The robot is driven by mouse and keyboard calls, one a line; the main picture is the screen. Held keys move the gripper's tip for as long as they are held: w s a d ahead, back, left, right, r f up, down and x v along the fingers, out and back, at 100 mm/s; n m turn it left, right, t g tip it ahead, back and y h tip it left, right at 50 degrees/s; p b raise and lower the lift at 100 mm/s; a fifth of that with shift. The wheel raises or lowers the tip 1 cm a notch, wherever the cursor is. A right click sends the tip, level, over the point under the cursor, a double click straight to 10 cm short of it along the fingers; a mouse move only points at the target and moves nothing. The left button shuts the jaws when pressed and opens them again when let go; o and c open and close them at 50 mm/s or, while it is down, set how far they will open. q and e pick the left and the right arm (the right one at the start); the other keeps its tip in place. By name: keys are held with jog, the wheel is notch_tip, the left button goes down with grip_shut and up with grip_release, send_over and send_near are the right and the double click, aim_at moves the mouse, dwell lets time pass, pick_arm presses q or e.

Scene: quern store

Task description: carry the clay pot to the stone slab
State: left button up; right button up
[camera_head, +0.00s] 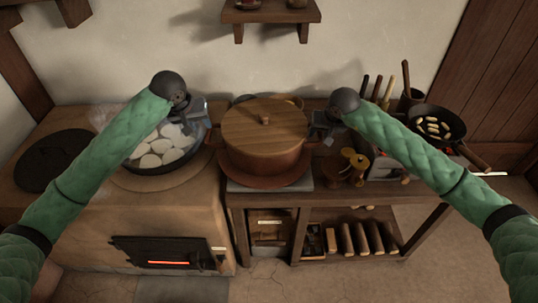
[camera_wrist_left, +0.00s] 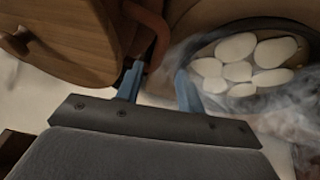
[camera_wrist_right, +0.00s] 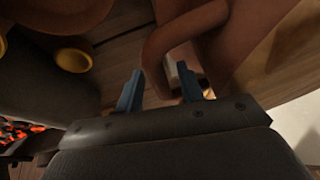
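The clay pot (camera_head: 264,156) is reddish brown with a round wooden lid and a loop handle on each side. It stands upright on a reddish round base over a grey stone slab (camera_head: 236,187); its underside is hidden. My left gripper (camera_head: 203,118) is at the pot's left handle, fingers apart; the left wrist view shows the handle (camera_wrist_left: 158,38) close to one finger, with a gap to the other. My right gripper (camera_head: 324,132) is at the right handle, fingers apart; the right wrist view shows that handle (camera_wrist_right: 160,45) reaching between them, with room around it.
A steaming pan of white pieces (camera_head: 163,150) sits on the clay stove (camera_head: 180,215) at left, beside a dark round plate (camera_head: 50,160). Right of the pot stand brass-coloured spool-like items (camera_head: 352,166) and a frying pan (camera_head: 435,125) over embers. A wall shelf (camera_head: 270,14) hangs above.

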jog(key=shift+r, duration=0.15)
pick_arm(q)
jog(key=v, duration=0.4)
pick_arm(e)
jog(key=v, duration=1.1)
jog(key=shift+s+r, duration=0.15)
jog(key=shift+r, duration=0.1)
